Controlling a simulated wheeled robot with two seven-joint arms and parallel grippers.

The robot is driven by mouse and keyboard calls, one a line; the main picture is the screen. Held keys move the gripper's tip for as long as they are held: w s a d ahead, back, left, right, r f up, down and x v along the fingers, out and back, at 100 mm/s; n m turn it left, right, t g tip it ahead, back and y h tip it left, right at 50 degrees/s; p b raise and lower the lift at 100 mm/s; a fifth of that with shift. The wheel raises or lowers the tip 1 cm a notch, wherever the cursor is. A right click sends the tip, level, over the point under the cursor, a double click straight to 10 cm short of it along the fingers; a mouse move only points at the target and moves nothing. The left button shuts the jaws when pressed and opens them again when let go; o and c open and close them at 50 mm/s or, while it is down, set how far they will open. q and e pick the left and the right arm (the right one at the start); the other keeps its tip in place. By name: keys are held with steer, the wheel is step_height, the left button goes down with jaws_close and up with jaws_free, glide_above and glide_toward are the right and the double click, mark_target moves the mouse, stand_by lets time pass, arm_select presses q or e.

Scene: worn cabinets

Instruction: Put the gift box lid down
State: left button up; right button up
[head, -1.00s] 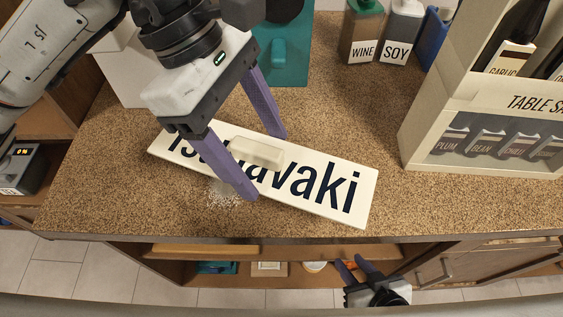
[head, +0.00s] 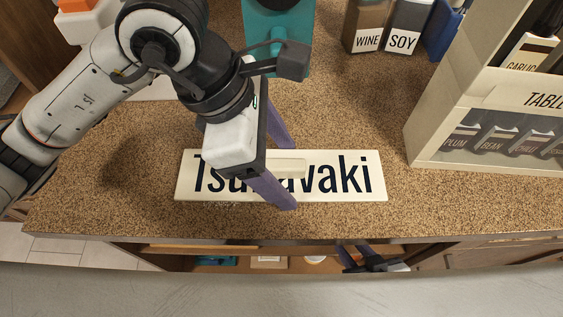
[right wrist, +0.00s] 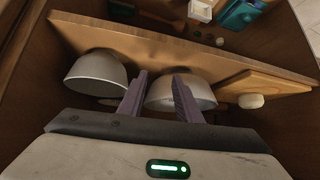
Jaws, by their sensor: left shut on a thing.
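The gift box lid (head: 335,188) is a flat cream panel with large dark lettering and a pale raised handle (head: 292,168). It is level and nearly square to the counter's front edge in the head view. My left gripper (head: 284,172) is shut on the handle from above, its purple fingers hiding the middle letters. I cannot tell whether the lid touches the counter or hangs just above it. My right gripper (head: 362,258) is low in front of the counter. In the right wrist view its purple fingers (right wrist: 158,98) are apart with nothing between them.
The speckled counter (head: 335,115) is clear behind the lid. WINE (head: 366,30) and SOY (head: 405,30) containers stand at the back, beside a teal object (head: 275,40). A cream sauce rack (head: 480,140) stands at right. The right wrist view shows bowls (right wrist: 95,75) by a wooden shelf (right wrist: 150,45).

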arm_select(q)
steer(key=shift+f, duration=0.5)
steer(key=shift+f, duration=0.15)
steer(key=o, duration=1)
steer(key=shift+o, duration=0.2)
steer(key=v, duration=1.2)
